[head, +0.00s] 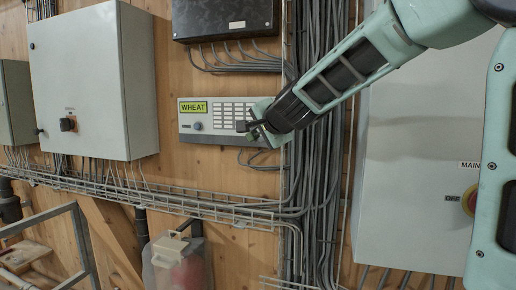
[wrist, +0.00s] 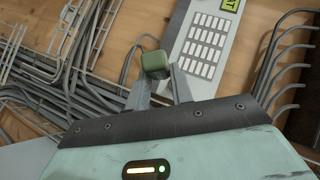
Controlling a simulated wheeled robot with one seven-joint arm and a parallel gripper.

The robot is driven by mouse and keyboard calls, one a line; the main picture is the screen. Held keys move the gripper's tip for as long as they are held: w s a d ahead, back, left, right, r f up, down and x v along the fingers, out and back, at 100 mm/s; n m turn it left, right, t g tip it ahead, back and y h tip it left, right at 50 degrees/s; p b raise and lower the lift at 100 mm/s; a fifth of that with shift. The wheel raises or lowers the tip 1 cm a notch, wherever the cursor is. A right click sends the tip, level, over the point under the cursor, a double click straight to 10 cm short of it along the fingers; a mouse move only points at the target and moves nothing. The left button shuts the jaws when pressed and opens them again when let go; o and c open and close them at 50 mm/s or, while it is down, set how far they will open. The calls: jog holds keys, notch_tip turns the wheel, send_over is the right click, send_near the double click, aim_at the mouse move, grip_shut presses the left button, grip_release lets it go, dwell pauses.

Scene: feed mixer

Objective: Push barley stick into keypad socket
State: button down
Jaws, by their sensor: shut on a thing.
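My gripper (wrist: 160,82) is shut on a small green block-like stick (wrist: 154,62), whose end shows between the fingertips in the wrist view. In the head view my gripper (head: 256,130) is at the right end of the keypad panel (head: 215,137), and I cannot make out the stick clearly there. The grey panel has a yellow-green WHEAT label (head: 193,107), a small round part below it and rows of white keys. The panel also shows in the wrist view (wrist: 188,72), right of the stick. The stick looks apart from the keys. I cannot make out the socket clearly.
A black box (head: 225,18) with cables hangs above the panel. A large grey cabinet (head: 85,80) is on the left and the MAIN cabinet (head: 410,180) on the right. Cable bundles (head: 320,180) run behind my arm. A wire tray (head: 170,200) crosses below.

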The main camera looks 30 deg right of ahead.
jog(key=shift+a+r, duration=0.25)
jog(key=shift+r, duration=0.4)
jog(key=shift+f, duration=0.1)
jog(key=shift+w+d+b, duration=0.6)
jog(key=shift+w+d, duration=0.3)
jog(key=shift+d, duration=0.25)
jog(key=shift+w+d+b, duration=0.6)
jog(key=shift+w+d, duration=0.25)
jog(key=shift+d, duration=0.3)
jog(key=shift+w+d+b, duration=0.5)
jog(key=shift+w+d, duration=0.15)
jog(key=shift+d, duration=0.2)
jog(key=shift+w+d+b, duration=0.5)
jog(key=shift+w+d, duration=0.15)
jog(key=shift+d, duration=0.15)
dwell(2.1)
jog(key=c, duration=1.1)
grip_release()
jog(key=shift+c, duration=0.2)
